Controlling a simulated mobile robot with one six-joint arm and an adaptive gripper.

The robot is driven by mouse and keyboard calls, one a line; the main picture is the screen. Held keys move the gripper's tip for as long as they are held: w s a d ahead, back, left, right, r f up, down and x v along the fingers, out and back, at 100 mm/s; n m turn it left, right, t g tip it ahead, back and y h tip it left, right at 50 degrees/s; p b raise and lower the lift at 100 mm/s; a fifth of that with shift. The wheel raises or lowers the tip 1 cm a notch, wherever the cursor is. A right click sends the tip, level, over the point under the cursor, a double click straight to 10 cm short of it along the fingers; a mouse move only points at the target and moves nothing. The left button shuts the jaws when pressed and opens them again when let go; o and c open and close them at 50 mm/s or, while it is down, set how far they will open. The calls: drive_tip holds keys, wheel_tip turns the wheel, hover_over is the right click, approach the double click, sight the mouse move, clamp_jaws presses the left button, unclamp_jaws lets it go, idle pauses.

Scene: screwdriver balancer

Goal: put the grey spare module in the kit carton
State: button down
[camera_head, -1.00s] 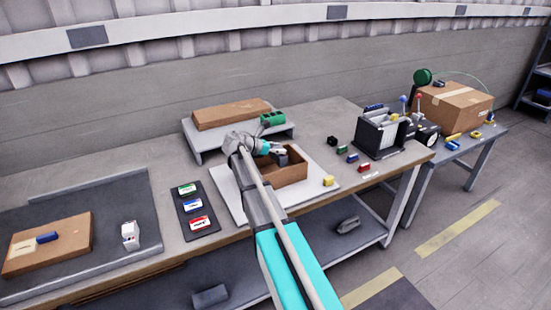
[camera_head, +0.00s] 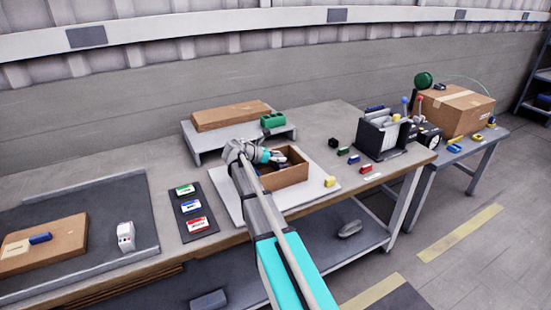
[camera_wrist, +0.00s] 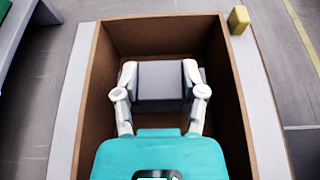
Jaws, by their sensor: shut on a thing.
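The grey spare module (camera_wrist: 160,82) is a dark grey block between my fingertips. My gripper (camera_wrist: 160,88) is shut on it, with a finger at its left and right ends. In the wrist view the module shows inside the outline of the open kit carton (camera_wrist: 231,95); whether it touches the floor of the carton I cannot tell. In the head view the carton (camera_head: 290,177) is a brown box on a white board, and my gripper (camera_head: 277,157) reaches into it from the left. The module is mostly hidden there.
A yellow block (camera_head: 330,181) stands on the board's right corner, just outside the carton. A raised shelf (camera_head: 205,148) with a flat brown box (camera_head: 230,115) and a green block (camera_head: 272,120) is behind. A dark tray of labelled cards (camera_head: 193,218) lies left.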

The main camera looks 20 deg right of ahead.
drive_tip(key=shift+f+b, duration=0.35)
drive_tip(key=shift+f, duration=0.05)
drive_tip(key=shift+c, duration=0.8)
unclamp_jaws()
drive_tip(key=shift+r, duration=0.2)
drive_tip(key=shift+r+p, duration=0.4)
drive_tip(key=shift+p, duration=0.2)
drive_tip(key=shift+a+r+p, duration=0.2)
drive_tip(key=shift+r+p, duration=0.05)
drive_tip(key=shift+p, duration=0.05)
drive_tip(key=p+v, duration=0.4)
drive_tip(key=v, duration=0.7)
drive_tip(key=shift+a, duration=0.25)
